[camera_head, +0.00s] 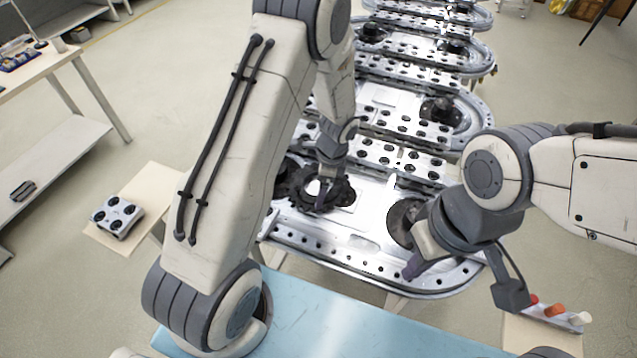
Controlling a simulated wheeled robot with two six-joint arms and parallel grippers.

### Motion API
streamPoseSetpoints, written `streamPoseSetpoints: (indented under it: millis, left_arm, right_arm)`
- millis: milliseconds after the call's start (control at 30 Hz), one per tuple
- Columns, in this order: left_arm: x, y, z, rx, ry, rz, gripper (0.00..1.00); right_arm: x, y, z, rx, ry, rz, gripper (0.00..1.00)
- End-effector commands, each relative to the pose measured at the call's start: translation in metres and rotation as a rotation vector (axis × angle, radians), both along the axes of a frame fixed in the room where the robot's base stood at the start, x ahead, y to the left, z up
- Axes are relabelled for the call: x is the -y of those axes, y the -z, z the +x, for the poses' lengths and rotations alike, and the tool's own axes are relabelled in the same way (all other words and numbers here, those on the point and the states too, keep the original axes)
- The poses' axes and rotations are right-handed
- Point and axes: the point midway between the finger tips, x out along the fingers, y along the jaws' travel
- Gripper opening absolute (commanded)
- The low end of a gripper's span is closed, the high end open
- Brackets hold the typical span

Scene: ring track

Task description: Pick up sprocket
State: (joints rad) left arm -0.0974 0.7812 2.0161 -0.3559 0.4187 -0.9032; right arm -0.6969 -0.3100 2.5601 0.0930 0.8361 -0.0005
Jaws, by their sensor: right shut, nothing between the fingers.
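A dark toothed sprocket (341,193) lies flat on the near silver plate of the ring track (365,235). My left gripper (321,197) reaches down over the sprocket's middle. Its fingertips are small and dark against it, so I cannot tell whether they grip it. My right gripper (410,270) is shut and empty near the front right edge of the plate. A second dark round part (399,215) lies beside it, partly hidden by my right arm.
A blue surface (330,318) lies in front. A small stand at left holds a grey block with black discs (117,215). A small stand at right holds a tray with coloured cylinders (556,311). More track plates with dark parts (440,111) run behind.

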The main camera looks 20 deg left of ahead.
Motion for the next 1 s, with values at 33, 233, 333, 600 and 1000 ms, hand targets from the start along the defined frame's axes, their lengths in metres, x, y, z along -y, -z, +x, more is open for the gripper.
streamPoseSetpoints:
  millis: [33, 233, 333, 600, 1000]
  left_arm:
    - [-0.001, 0.004, -0.001, -0.001, -0.001, 0.0, 0.94]
    - [-0.007, 0.018, -0.003, -0.004, -0.002, 0.0, 0.94]
    - [-0.012, 0.032, -0.006, -0.005, -0.002, 0.0, 0.94]
    - [-0.016, 0.057, -0.005, 0.0, -0.001, -0.001, 0.94]
    - [-0.016, 0.057, -0.005, 0.001, -0.002, -0.001, 0.13]
  right_arm:
    - [0.0, -0.001, 0.0, 0.0, 0.0, 0.0, 0.0]
    - [0.0, -0.009, 0.0, 0.0, -0.001, 0.0, 0.0]
    - [0.0, -0.015, 0.0, 0.0, -0.002, 0.0, 0.0]
    - [0.0, -0.016, 0.0, 0.0, -0.003, 0.0, 0.0]
    - [0.0, -0.016, 0.0, 0.0, -0.003, 0.0, 0.0]
